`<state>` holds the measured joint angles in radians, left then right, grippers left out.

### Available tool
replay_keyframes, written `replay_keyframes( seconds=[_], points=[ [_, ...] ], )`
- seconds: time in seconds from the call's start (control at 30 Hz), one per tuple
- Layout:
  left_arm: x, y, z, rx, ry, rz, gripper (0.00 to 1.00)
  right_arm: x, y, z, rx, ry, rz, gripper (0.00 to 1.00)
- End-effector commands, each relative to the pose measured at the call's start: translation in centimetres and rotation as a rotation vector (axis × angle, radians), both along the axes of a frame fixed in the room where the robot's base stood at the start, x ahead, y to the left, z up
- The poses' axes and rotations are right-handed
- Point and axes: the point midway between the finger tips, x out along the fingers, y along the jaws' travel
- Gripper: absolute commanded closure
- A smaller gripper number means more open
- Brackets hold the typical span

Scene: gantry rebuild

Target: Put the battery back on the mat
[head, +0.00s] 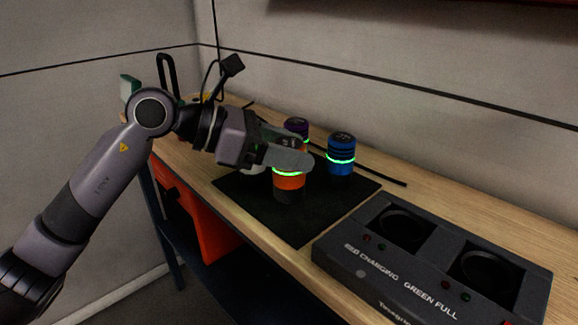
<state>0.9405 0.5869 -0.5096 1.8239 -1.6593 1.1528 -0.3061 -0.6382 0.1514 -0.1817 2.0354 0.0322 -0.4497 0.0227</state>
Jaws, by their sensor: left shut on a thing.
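My left gripper (290,155) reaches in from the left and is shut on an orange battery (289,182) with a black base and a glowing green ring. The orange battery is upright over the black mat (312,227); I cannot tell whether its base touches the mat. A blue battery (341,154) with a green ring stands at the mat's right back part. A purple battery (297,127) stands behind the gripper, partly hidden by it. A whitish object (252,168) shows just under the gripper, mostly hidden. My right gripper is not in view.
A dark charging station (437,260) with two empty round sockets stands on the wooden bench (437,194) at the right. A thin black rod (377,177) lies behind the mat. A green-and-white item (130,86) is at the far left end. The mat's front part is clear.

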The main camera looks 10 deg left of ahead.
Motion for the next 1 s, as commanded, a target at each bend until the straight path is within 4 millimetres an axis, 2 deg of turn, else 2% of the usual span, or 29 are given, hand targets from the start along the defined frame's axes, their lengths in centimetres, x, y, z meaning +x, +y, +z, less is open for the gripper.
replay_keyframes(
  seconds=[0.1,0.2,0.57,0.6,0.67,1.0],
  points=[
    [0.0,0.0,-1.9,-0.002,0.004,0.001,0.87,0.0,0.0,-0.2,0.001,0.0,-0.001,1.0],
    [0.0,0.0,-2.8,-0.002,0.0,-0.001,0.87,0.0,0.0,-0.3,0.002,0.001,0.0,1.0],
    [0.0,0.0,-3.3,-0.001,-0.002,0.0,0.87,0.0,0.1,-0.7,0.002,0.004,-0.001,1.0],
    [0.0,0.0,-3.3,0.002,0.001,-0.001,0.32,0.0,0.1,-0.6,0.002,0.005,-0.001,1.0],
    [0.0,0.0,-3.3,0.001,0.002,-0.001,0.16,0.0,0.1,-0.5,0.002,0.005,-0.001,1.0],
    [0.0,0.0,-3.0,0.0,0.002,-0.001,0.16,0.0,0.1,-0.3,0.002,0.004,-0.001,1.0]
  ],
)
